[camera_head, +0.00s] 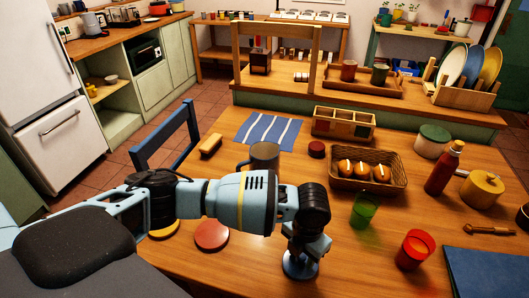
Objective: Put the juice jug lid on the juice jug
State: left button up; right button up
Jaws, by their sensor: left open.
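A grey-brown jug (265,157) with a handle on its left side stands upright on the wooden table, behind my left forearm, which hides its lower part. It looks like the juice jug, and I cannot see clearly whether its top is open. My left gripper (302,254) points down at the near middle of the table, open. A small round blue-grey disc (300,267), perhaps the juice jug lid, lies directly under it. I cannot tell whether the fingers touch it. My right gripper is not in view.
A bread basket (367,183), green glass (365,210), red glass (415,249) and red bottle (444,168) stand to the right. A small dark red round thing (316,149) is beside the jug. A red disc (211,235) lies left of my gripper.

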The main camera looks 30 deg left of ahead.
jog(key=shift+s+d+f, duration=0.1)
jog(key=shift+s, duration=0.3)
